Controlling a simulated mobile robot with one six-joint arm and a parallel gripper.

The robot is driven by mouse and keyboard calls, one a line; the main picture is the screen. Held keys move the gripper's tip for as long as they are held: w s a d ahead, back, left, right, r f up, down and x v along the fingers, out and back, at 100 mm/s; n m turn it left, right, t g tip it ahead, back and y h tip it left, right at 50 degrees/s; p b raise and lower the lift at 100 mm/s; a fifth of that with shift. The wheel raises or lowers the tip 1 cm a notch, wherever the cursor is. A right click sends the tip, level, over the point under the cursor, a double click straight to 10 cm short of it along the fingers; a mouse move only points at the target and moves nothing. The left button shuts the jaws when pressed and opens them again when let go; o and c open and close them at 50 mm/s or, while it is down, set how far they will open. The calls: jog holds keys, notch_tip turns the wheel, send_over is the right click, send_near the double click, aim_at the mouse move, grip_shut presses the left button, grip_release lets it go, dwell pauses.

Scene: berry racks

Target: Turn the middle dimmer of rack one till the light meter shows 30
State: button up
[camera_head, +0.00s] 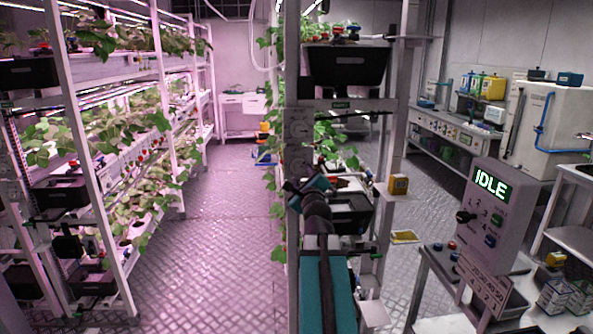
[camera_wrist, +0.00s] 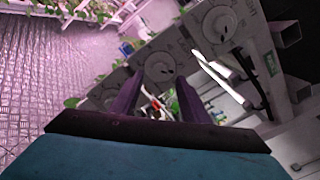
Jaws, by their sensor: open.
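The rack in the middle of the head view has a pale panel on its post (camera_head: 298,128), with dials too small to read there. The wrist view shows a row of round dial dimmers: an upper one (camera_wrist: 219,22), a middle one (camera_wrist: 160,66) and a lower one partly hidden by a finger. My gripper (camera_wrist: 158,84) is open and empty, its two dark fingers pointing toward the middle dimmer. I cannot tell whether they touch it. In the head view my gripper (camera_head: 308,182) is beside the rack post. No light meter reading is legible.
A grey console (camera_head: 497,205) reading IDLE stands at the right. Black crates (camera_head: 346,64) sit on the middle rack. Another plant rack (camera_head: 163,100) lines the left. The aisle floor (camera_head: 215,225) between the racks is clear. A yellow block (camera_head: 398,184) is right of the rack.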

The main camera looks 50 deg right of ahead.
aim_at(300, 169)
jog(key=shift+x, duration=2.3)
